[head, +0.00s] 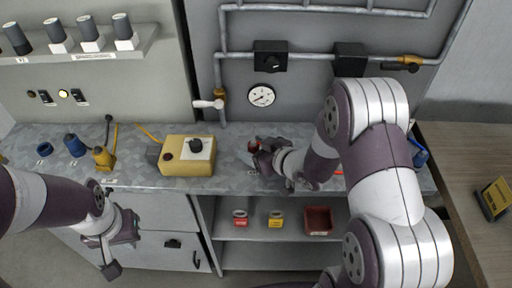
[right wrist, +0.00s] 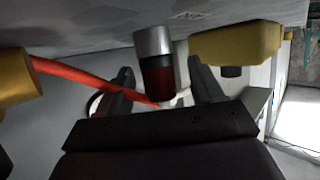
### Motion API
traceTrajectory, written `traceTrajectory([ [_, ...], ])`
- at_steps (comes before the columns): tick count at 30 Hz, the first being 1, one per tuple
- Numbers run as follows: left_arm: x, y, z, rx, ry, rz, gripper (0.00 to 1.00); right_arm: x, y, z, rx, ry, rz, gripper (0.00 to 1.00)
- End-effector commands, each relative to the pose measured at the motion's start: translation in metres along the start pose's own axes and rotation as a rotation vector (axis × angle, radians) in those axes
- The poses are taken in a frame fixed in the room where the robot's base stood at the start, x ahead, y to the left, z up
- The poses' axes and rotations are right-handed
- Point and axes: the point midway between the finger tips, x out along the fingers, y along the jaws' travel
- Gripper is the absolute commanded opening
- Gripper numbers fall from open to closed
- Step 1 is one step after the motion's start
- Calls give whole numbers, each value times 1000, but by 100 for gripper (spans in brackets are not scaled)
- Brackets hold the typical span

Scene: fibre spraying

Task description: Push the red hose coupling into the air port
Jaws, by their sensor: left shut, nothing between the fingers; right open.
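The red hose coupling (right wrist: 160,78), red with a silver end, shows in the right wrist view between the fingers of my right gripper (right wrist: 162,92), with gaps on both sides. A red hose (right wrist: 85,78) runs left from near it. In the head view a bit of red coupling (head: 253,146) shows at the tips of my right gripper (head: 260,152), over the grey bench; the gripper is open. My left gripper (head: 122,238) is shut and empty in front of the cabinet. I cannot make out which fitting is the air port.
A yellow box (head: 186,168) with a black knob stands on the bench left of my right gripper. A pressure gauge (head: 261,96) and a pipe valve with a white handle (head: 212,104) are on the back wall. Blue and yellow parts (head: 75,146) stand at the bench's left.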

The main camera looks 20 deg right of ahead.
Motion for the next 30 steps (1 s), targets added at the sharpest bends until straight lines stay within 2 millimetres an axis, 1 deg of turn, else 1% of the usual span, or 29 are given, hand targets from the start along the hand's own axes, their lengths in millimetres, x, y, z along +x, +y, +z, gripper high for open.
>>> traceTrajectory([
  [2,0,0,0,0,0,0,0,-4,0,0,0,0,1,67],
  [5,-1,0,0,0,0,0,0,-17,1,-1,1,1,3,67],
  [8,-3,0,0,0,0,0,0,-39,2,-1,2,0,5,67],
  [12,-6,0,-1,0,0,0,0,-77,2,-2,2,1,8,67],
  [15,-9,0,-1,0,0,0,0,-101,2,-2,2,1,6,67],
  [18,-11,0,-1,0,0,0,0,-117,2,-1,2,0,5,67],
  [22,-11,0,-1,0,0,0,0,-126,0,0,0,1,1,67],
  [30,-11,0,-1,0,0,0,0,-127,0,0,0,1,0,67],
])
